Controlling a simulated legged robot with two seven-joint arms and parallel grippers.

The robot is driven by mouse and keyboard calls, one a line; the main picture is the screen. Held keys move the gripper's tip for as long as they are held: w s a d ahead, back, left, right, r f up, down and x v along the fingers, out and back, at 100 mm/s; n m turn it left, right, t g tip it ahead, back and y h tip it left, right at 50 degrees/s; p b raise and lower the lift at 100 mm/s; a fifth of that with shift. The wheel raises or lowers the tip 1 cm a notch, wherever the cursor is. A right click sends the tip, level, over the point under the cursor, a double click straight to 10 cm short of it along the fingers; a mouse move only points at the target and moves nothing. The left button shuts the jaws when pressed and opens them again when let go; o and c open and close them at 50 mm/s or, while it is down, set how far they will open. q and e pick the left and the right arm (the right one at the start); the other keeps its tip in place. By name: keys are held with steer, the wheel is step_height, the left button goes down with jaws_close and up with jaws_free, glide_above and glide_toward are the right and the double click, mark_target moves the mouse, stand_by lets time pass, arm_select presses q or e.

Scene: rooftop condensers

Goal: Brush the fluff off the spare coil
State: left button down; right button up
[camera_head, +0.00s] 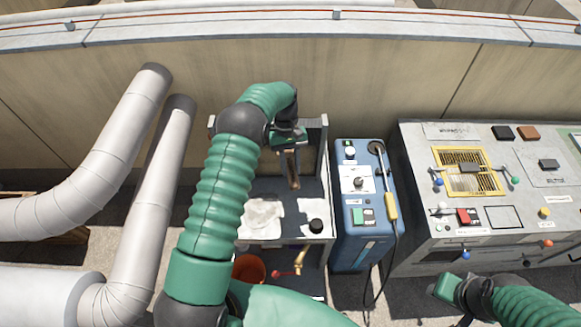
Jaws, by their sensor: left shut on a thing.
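My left gripper (289,143) is shut on a narrow brown thing (294,175), which looks like a brush handle. It hangs down over the back of a dark-topped stand; its lower end is small and hard to make out. A finned coil in a yellow frame (444,159), likely the spare coil, lies on the grey bench at right, well away from the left gripper. A dark block lies across its middle. Fluff cannot be told apart on its fins. My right gripper (446,288) is low at the right, before the bench; its fingers are unclear.
The stand (283,188) holds white cloths (262,217) and a dark round knob (316,225). A blue machine (349,250) with a yellow-handled wand (390,206) stands between it and the grey bench (425,240). Thick pale ducts (118,130) fill the left. A wall closes the back.

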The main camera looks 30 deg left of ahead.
arm_select(q)
steer(key=shift+w+r+p, duration=0.1)
steer(key=shift+r+p, duration=0.6)
steer(key=shift+r, duration=0.75)
steer(key=shift+f+b, duration=0.45)
steer(key=shift+f, duration=0.25)
steer(key=shift+f+b, duration=0.75)
steer(key=shift+f, duration=0.8)
steer(key=shift+a+r+p, duration=0.1)
steer(key=shift+r+p, duration=1.35)
steer(key=shift+r, duration=0.8)
steer(key=shift+f+b, duration=1.3)
steer(key=shift+f, duration=0.95)
steer(key=shift+r+p, duration=1.45)
steer(key=shift+r, duration=0.8)
steer(key=shift+f+b, duration=0.45)
steer(key=shift+f, duration=0.15)
steer(key=shift+f+b, duration=0.9)
steer(key=shift+f, duration=0.75)
steer(key=shift+r+p, duration=1.45)
steer(key=shift+r, duration=0.8)
steer(key=shift+s+d+p, duration=0.45)
steer(key=shift+s+p, duration=0.2)
steer(key=shift+s, duration=0.15)
steer(key=shift+d+f, duration=0.1)
steer(key=shift+f, duration=0.05)
